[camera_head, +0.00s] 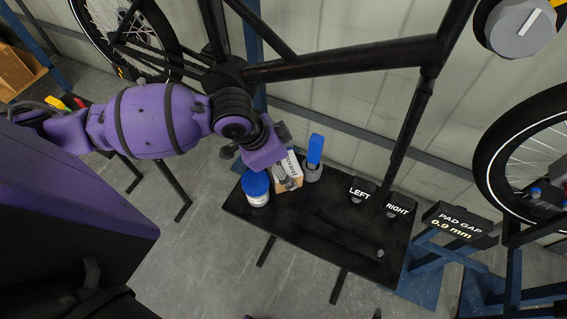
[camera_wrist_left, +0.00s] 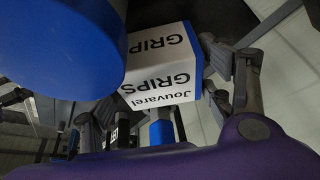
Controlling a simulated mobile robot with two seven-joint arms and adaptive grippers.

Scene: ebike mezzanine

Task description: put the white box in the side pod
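The white box (camera_head: 290,168) stands at the back of the black table, between a blue-lidded tub and a blue-topped bottle. In the left wrist view the white box (camera_wrist_left: 160,70) shows "Jouvarel GRIPS" lettering and blue edges. My left gripper (camera_head: 284,160) is at the box, with a dark finger in front of its face. In the left wrist view the fingers of my left gripper (camera_wrist_left: 165,105) are spread apart on either side of the box; contact is unclear. I cannot identify the side pod. My right gripper is not in view.
The blue-lidded tub (camera_head: 256,188) stands close beside the box, and the blue-topped bottle (camera_head: 314,158) is on its other side. Black LEFT (camera_head: 359,191) and RIGHT (camera_head: 397,207) blocks sit at the table's right. A bike frame (camera_head: 340,62) hangs above. The table's front is mostly clear.

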